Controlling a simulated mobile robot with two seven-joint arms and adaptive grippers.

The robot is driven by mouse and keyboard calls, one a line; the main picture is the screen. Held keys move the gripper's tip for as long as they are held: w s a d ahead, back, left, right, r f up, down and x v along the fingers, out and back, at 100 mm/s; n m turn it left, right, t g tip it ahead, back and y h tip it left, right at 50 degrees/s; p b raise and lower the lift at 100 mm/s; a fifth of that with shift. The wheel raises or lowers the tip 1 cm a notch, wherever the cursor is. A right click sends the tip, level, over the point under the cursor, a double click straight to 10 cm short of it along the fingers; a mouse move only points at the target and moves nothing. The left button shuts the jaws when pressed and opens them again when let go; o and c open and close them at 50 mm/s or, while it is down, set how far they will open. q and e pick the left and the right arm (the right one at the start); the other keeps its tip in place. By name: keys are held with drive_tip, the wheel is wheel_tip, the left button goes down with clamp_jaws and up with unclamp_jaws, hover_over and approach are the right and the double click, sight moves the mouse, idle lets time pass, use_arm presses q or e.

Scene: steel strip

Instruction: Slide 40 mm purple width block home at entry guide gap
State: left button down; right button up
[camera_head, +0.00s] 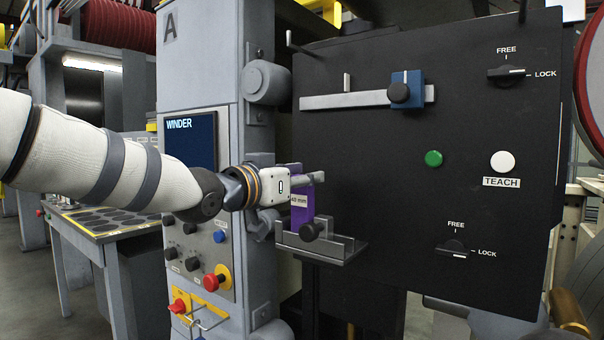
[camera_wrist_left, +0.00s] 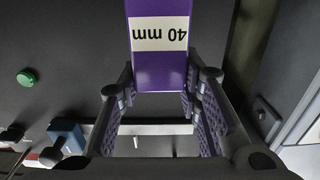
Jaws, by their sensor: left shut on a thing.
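The purple width block (camera_head: 302,207) stands upright with a white 40 mm label. My left gripper (camera_head: 303,180) is shut on the upper part of the block. In the left wrist view the block (camera_wrist_left: 160,72) lies between the two padded fingers (camera_wrist_left: 160,92), its label upside down. My right gripper is not in view.
The black panel (camera_head: 400,180) carries a grey rail with a blue slider (camera_head: 407,88), a green button (camera_head: 433,158), a white TEACH button (camera_head: 502,161) and two FREE/LOCK knobs. The grey WINDER column (camera_head: 215,80) with a red stop button (camera_head: 211,281) stands close on the left.

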use_arm(q)
drive_tip(key=shift+f, duration=0.7)
drive_tip(key=c, duration=1.1)
unclamp_jaws()
drive_tip(key=v, duration=1.2)
